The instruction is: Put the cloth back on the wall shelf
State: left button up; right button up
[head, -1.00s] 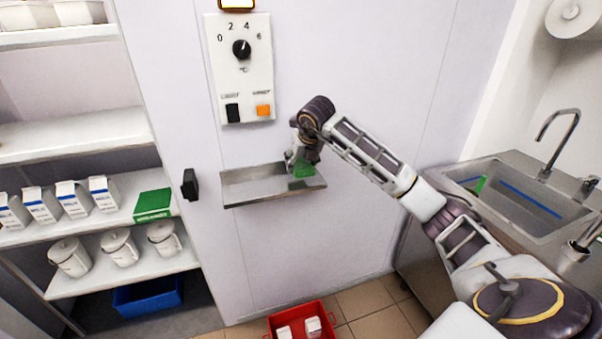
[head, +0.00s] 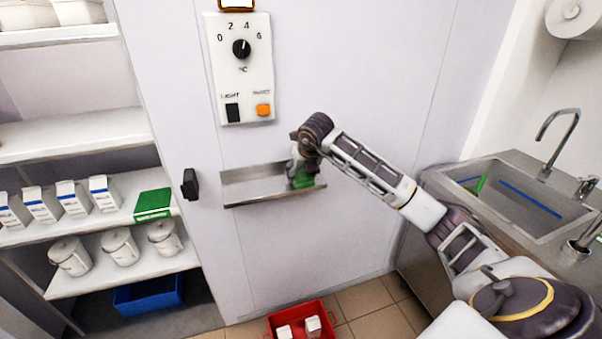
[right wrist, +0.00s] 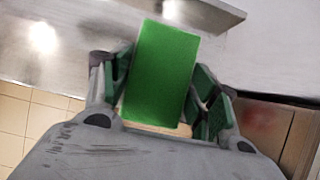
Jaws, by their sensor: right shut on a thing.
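The green cloth (head: 302,181) is at the right part of the metal wall shelf (head: 245,190), under my right gripper (head: 304,172). In the right wrist view the cloth (right wrist: 163,72) looks like a flat green block between the two fingers of my right gripper (right wrist: 165,85). The gripper is shut on it. Metal of the shelf (right wrist: 60,40) shows behind it in that view. I cannot tell whether the cloth touches the shelf floor. My left gripper is not in view.
A control panel (head: 243,80) is on the wall above the shelf, and a black handle (head: 190,184) is to its left. Shelves with cartons and jugs stand at the left. A sink (head: 520,205) is at the right. A red crate (head: 299,312) is on the floor below.

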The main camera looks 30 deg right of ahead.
aim_at(300, 172)
jog(key=o, duration=0.8)
jog(key=shift+o, duration=1.3)
jog(key=shift+r, duration=0.1)
jog(key=shift+s+r, duration=0.25)
jog(key=shift+r, duration=0.3)
jog(key=v, duration=0.3)
jog(key=shift+r, duration=0.15)
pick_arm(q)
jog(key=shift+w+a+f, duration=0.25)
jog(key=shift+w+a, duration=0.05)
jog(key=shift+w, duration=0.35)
pick_arm(e)
jog(key=shift+v, duration=3.75)
